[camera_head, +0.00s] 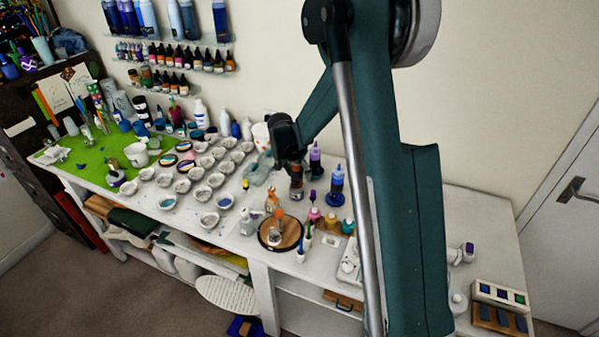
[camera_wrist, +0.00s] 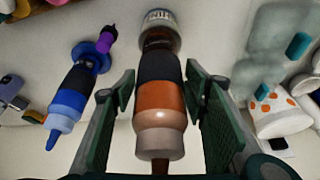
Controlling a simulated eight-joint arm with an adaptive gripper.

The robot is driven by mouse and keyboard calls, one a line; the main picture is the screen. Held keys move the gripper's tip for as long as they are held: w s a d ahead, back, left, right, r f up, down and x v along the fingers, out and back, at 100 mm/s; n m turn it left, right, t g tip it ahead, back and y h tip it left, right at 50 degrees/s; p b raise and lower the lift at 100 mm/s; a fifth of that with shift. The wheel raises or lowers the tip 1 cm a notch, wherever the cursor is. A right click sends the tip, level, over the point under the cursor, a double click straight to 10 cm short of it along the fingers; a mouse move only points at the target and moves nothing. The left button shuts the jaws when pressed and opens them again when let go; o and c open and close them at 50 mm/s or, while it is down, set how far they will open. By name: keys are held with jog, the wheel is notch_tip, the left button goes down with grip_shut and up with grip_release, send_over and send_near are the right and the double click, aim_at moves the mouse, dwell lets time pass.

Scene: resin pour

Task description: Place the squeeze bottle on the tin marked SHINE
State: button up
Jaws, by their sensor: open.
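A squeeze bottle (camera_wrist: 160,100) with an orange-brown body, a dark band, a pale shoulder and a dark nozzle stands between my gripper's fingers in the wrist view. My gripper (camera_wrist: 159,75) is open, with a finger on each side of the bottle and visible gaps. A tin (camera_wrist: 158,17) with lettering that seems to begin "TIN" is at the bottle's far end; I cannot tell whether the bottle rests on it. In the head view, my gripper (camera_head: 288,150) is just above the brown bottle (camera_head: 296,182). I cannot read SHINE on anything.
A dotted cup (camera_wrist: 280,112) is at right. Several small cups (camera_head: 196,172) crowd the table leftward. A round wooden board (camera_head: 280,232) with items lies in front.

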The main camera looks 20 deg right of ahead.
jog(key=shift+r, duration=0.25)
jog(key=v, duration=1.1)
jog(key=shift+a+r, duration=0.2)
jog(key=shift+r, duration=0.15)
jog(key=shift+s, duration=0.15)
dwell(0.4)
jog(key=s+a+r+n+t+y, duration=0.1)
jog(key=s+a+r+n, duration=0.2)
jog(key=s+r, duration=0.45)
jog(key=s+a+r+n+t+y, duration=0.15)
jog(key=s+r, duration=0.35)
jog(key=s, duration=0.6)
jog(key=s+a+n+t, duration=0.1)
jog(key=s+a+n, duration=0.2)
jog(key=s, duration=0.8)
jog(key=s+a+n+t+y, duration=0.1)
jog(key=s+a+n, duration=0.2)
jog(key=s, duration=0.8)
jog(key=shift+a+n, duration=0.2)
jog(key=shift+n, duration=0.15)
jog(key=shift+f, duration=0.25)
